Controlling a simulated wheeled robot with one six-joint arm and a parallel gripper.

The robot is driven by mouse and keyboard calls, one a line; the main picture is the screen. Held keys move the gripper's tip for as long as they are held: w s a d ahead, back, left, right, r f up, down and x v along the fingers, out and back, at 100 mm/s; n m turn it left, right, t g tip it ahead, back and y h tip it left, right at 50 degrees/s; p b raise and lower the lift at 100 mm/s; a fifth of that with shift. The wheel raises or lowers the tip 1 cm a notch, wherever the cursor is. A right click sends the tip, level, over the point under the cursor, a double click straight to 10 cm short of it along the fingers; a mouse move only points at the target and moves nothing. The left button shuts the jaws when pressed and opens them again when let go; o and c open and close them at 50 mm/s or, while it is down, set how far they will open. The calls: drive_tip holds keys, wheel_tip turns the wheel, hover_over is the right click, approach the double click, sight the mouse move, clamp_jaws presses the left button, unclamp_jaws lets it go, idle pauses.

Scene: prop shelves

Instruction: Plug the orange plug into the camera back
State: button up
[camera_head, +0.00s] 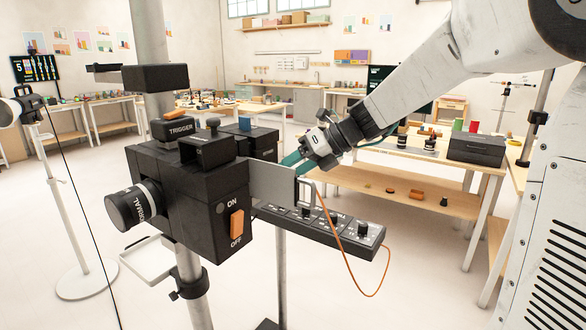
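The black camera (195,190) stands on a pole in the left half of the head view, its lens (133,207) toward the left. A grey plate (270,182) stands out from its right-hand back side. My gripper (298,168), with teal fingers, is at the far side of this plate, close to the camera back. The plate partly hides the fingertips, so I cannot see what they hold or whether they touch the camera. The orange plug itself is not clearly visible. An orange cable (350,271) hangs from beside my gripper and loops up to the right.
A black strip with knobs (330,230) sits below and right of the camera. The camera's side has an orange ON/OFF switch (237,224). A white tray (147,260) is below the lens. A workbench (400,185) stands behind at right. Open floor lies between.

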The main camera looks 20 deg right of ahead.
drive_tip(key=v, duration=0.8)
idle(0.4)
drive_tip(key=s+f+n+g+h, duration=0.1)
drive_tip(key=s+f+n+h, duration=0.2)
drive_tip(key=s+n, duration=0.6)
drive_tip(key=s+a+f+n+g+h, duration=0.1)
drive_tip(key=s+f+n+h, duration=0.2)
drive_tip(key=s+n, duration=0.7)
drive_tip(key=s+a+f+n+g+h, duration=0.1)
drive_tip(key=s+f+n+h, duration=0.2)
drive_tip(key=s+n, duration=0.7)
drive_tip(key=shift+f+n+g, duration=0.4)
drive_tip(key=shift+f+n, duration=0.65)
drive_tip(key=shift+n, duration=0.15)
